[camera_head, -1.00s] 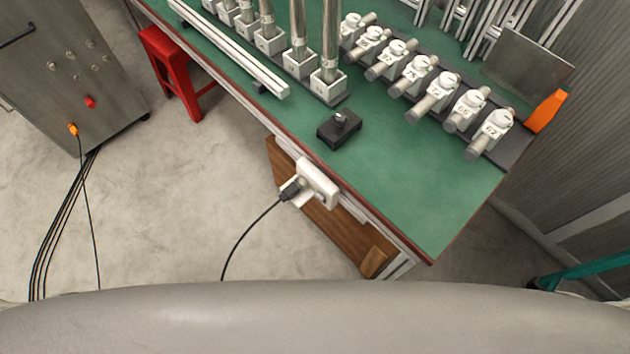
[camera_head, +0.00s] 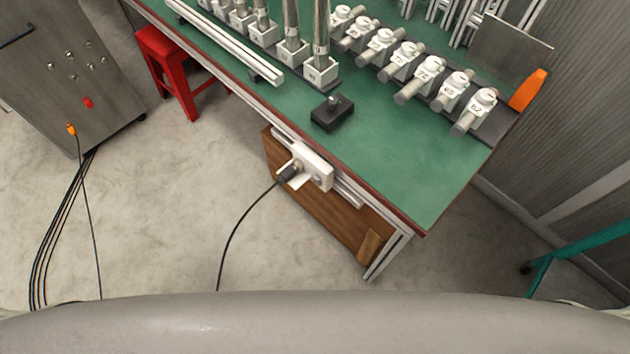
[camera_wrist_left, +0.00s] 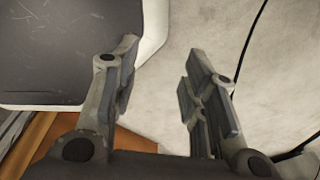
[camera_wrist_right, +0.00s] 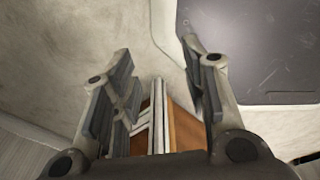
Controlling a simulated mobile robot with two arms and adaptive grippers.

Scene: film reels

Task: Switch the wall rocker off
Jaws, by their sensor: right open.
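I see no wall rocker in any view. A corrugated grey wall (camera_head: 575,125) stands at the right of the head view, and no switch shows on its visible part. My left gripper (camera_wrist_left: 160,68) is open and empty in the left wrist view, above the pale floor. My right gripper (camera_wrist_right: 157,62) is open and empty in the right wrist view. Neither gripper shows in the head view.
A green-topped bench (camera_head: 400,180) carries several white-headed fittings and a black block (camera_head: 332,113). A white socket box (camera_head: 312,168) with a plugged cable is on its front edge. A grey cabinet (camera_head: 70,70), red stool (camera_head: 178,75) and teal frame (camera_head: 580,252) stand around it.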

